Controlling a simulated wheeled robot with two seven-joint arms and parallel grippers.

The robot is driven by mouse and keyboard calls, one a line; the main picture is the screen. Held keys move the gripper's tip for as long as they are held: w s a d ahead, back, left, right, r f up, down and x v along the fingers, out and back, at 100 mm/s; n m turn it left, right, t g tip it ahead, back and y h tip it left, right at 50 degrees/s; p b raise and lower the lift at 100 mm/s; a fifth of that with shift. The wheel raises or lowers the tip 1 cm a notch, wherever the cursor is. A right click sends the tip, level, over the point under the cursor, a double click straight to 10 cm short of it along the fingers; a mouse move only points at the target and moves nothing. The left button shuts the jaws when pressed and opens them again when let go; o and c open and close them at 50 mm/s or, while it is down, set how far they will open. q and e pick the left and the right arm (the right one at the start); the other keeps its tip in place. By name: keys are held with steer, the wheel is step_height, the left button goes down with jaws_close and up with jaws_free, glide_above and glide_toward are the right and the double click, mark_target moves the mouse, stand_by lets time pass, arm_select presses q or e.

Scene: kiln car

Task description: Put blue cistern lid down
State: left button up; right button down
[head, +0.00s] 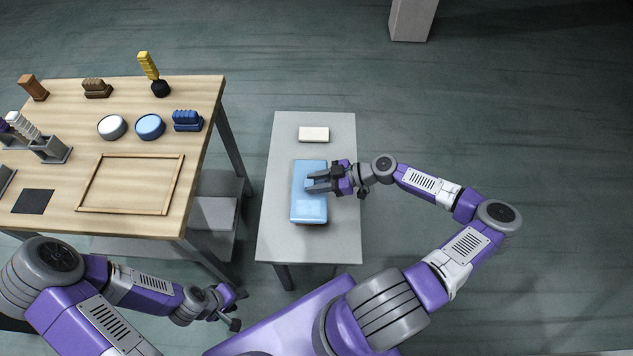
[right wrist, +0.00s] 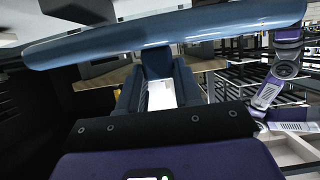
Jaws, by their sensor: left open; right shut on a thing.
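The blue cistern lid (head: 300,214) is a light blue slab over the middle of the narrow grey bench (head: 338,238). My right gripper (head: 316,183) is above the lid and shut on it, covering part of its top. A brown edge shows under the lid's near end; whether the lid rests or hangs just above something I cannot tell. In the right wrist view the lid (right wrist: 165,33) spans the top, across the fingertips of my right gripper (right wrist: 157,65). My left gripper (head: 232,308) is open and empty, low and left of the bench.
A cream block (head: 314,134) lies on the bench beyond the lid. The bench's near end is bare. A wooden table (head: 145,228) at left holds brushes, a blue round pot (head: 150,126), a white round pot (head: 112,127) and a wooden frame (head: 128,156). A pale post (head: 411,18) stands behind.

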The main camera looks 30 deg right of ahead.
steer(key=shift+f+b, duration=0.3)
steer(key=shift+b, duration=0.05)
steer(key=shift+f, duration=0.25)
steer(key=c, duration=0.8)
jaws_free()
steer(key=shift+r+p, duration=0.3)
steer(key=shift+r, duration=0.2)
steer(key=p+v, duration=0.2)
steer(key=v, duration=1)
steer(key=shift+s, duration=0.1)
